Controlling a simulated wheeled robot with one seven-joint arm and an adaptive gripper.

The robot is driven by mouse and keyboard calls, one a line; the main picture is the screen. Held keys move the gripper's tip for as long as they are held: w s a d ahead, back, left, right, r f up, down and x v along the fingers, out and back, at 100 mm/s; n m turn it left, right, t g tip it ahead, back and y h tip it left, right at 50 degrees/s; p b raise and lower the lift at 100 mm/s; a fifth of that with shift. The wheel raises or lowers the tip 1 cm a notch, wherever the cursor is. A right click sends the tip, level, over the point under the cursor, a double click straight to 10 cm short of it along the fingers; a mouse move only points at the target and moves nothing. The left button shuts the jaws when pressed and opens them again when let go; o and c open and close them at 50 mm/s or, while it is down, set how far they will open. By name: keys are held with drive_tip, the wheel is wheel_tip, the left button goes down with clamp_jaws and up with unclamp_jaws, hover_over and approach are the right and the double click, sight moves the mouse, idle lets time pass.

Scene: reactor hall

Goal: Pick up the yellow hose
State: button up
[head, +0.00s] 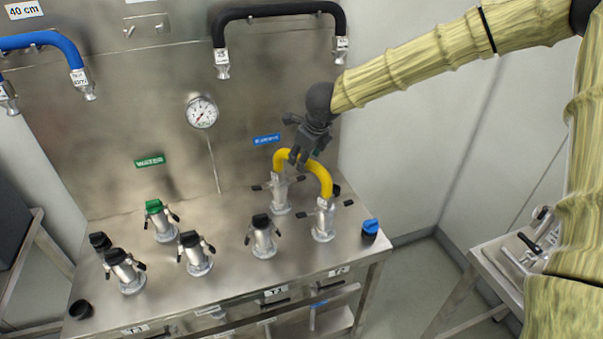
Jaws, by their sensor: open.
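The yellow hose (320,174) is a short arch at the right of the steel bench. Its two ends sit on two upright metal couplings, a back one (279,194) and a front one (324,220), both with dark side levers. My gripper (298,160) is open and points down at the top of the arch from above. Its fingers overlap the hose in the head view and hide a small part of it. I cannot tell whether they touch it or straddle it.
Several capped metal couplings stand left of the hose, one with a green cap (153,206). A blue cap (370,228) lies at the bench's right edge. A black hose (280,10) and a blue hose (40,40) hang on the back panel, which has a gauge (201,112).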

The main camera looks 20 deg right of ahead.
drive_tip(key=shift+p+x, duration=0.4)
drive_tip(key=shift+x, duration=1.5)
drive_tip(key=shift+d+f, duration=0.1)
drive_tip(key=shift+c, duration=0.4)
clamp_jaws()
